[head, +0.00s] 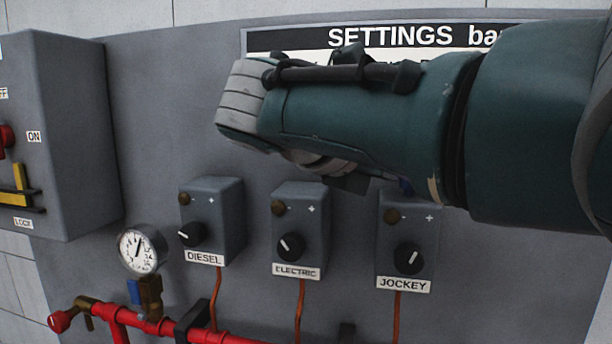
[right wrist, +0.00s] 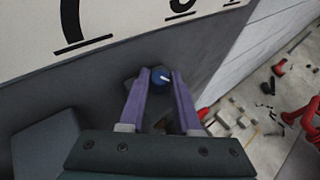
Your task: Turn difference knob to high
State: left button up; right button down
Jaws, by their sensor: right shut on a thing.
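The white mark points toward the right of that picture. In the head view my right arm reaches in from the right and covers the gripper's fingers and most of what is behind them. A sliver of blue shows just under the arm, above the JOCKEY box. The knob's scale and label are hidden. My left gripper is not in view.
Grey boxes labelled DIESEL (head: 212,216), ELECTRIC (head: 315,222) and JOCKEY (head: 384,248) stand on the panel below my arm, each with a black knob. A SETTINGS sign (head: 290,40) is above. A pressure gauge (head: 139,249) and red pipe (head: 120,318) are at lower left.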

jog(key=shift+a+r, duration=0.3)
jog(key=shift+a, duration=0.1)
jog(key=c, duration=0.9)
grip_release()
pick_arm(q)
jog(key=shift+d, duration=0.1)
pick_arm(e)
jog(key=o, duration=0.3)
jog(key=shift+f, duration=0.2)
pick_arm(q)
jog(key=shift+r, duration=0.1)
